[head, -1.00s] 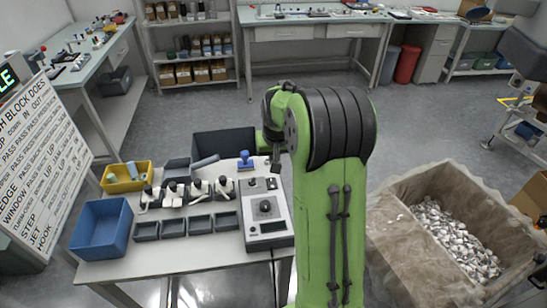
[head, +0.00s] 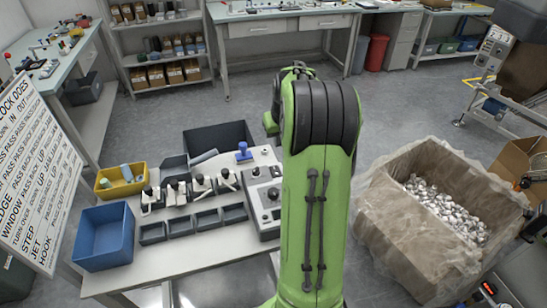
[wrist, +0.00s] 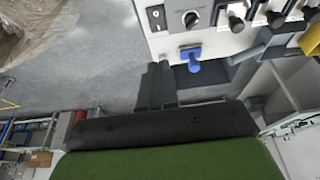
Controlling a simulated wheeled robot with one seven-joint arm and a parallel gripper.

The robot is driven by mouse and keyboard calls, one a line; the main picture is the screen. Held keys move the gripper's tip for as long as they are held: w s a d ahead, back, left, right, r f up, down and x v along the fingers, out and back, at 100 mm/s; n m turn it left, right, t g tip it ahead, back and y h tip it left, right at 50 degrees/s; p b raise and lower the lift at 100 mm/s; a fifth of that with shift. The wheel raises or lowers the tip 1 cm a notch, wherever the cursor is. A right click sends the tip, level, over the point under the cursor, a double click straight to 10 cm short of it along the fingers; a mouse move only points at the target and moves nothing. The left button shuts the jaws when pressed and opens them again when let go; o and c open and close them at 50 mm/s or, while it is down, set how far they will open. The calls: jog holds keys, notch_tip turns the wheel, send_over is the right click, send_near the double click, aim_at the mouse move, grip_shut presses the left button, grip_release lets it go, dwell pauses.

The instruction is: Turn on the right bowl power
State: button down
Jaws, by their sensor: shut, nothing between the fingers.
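A grey control box (head: 495,45) with a small display and a knob stands on a post at the upper right of the head view; whether it is the right bowl's power control I cannot tell. A white control panel (head: 267,205) lies on the work table, partly behind my arm. In the wrist view the panel (wrist: 170,40) shows a black knob (wrist: 190,18) and a small dark switch (wrist: 155,15). My gripper (wrist: 157,75) is shut and empty, over the floor beside the table in that picture. My arm hides it in the head view.
A large lined carton (head: 400,250) of metallic caps stands right of my arm. The table carries a blue bin (head: 105,240), a yellow bin (head: 120,182), several lever units and a blue-handled stamp (head: 243,152). Open floor (head: 420,110) lies between the carton and the back benches.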

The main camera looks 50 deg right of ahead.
aim_at(275, 169)
jog(key=x, duration=0.4)
jog(key=b+x, duration=0.1)
jog(key=x, duration=0.3)
jog(key=b+x, duration=0.1)
jog(key=x, duration=0.4)
jog(key=shift+s+a+f, duration=0.2)
jog(key=shift+s+a, duration=0.05)
jog(key=shift+s, duration=0.05)
jog(key=shift+f, duration=0.25)
jog(key=shift+f+b, duration=0.25)
jog(key=shift+b, duration=0.1)
jog(key=shift+s+a+f, duration=0.1)
jog(key=shift+s+a, duration=0.05)
jog(key=shift+s, duration=0.15)
jog(key=shift+s+a+b, duration=0.25)
jog(key=shift+s+b, duration=0.1)
jog(key=shift+s, duration=0.1)
